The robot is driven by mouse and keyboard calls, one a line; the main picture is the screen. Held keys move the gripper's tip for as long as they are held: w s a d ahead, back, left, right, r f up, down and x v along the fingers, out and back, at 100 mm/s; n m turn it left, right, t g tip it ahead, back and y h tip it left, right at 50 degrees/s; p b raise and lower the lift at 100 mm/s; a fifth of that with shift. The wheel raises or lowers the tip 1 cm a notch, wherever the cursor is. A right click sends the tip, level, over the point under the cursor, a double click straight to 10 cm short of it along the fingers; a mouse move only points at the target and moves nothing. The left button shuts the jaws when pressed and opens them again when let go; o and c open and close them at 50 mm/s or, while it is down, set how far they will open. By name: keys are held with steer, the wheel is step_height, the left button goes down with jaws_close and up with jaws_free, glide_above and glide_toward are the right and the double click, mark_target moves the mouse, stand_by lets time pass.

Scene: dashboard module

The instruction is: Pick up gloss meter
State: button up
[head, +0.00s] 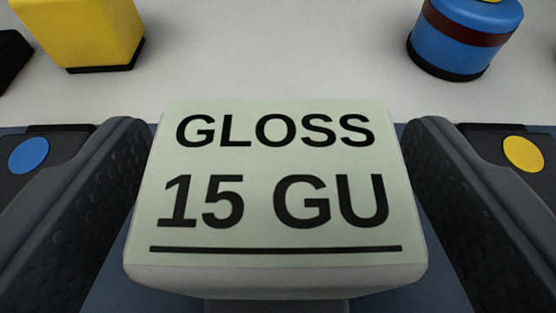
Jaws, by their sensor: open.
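The gloss meter (276,251) is a pale block with a light green top face reading "GLOSS 15 GU" above a black line. It sits in the middle of the head view, close to the camera. My gripper (276,190) is open, with one dark textured finger on each side of the gloss meter. Narrow gaps show between the fingers and its sides, widest toward the bottom of the picture. The meter's underside and lower part are hidden.
A yellow block (85,30) with a black base stands at the back left, beside a black object (10,60) cut off by the left edge. A blue cylinder (460,50) with a dark red band stands at the back right. The pale surface between them is clear.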

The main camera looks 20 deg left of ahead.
mark_target(275, 169)
steer(key=shift+c, duration=0.3)
steer(key=c, duration=1.2)
steer(key=shift+r, duration=0.15)
steer(key=shift+r, duration=1.8)
steer(key=s+b, duration=0.4)
steer(key=s, duration=0.1)
steer(key=s+b, duration=0.4)
steer(key=s, duration=0.1)
steer(key=s+r+b, duration=0.1)
steer(key=s+b, duration=0.4)
steer(key=s, duration=0.1)
steer(key=shift+d, duration=0.4)
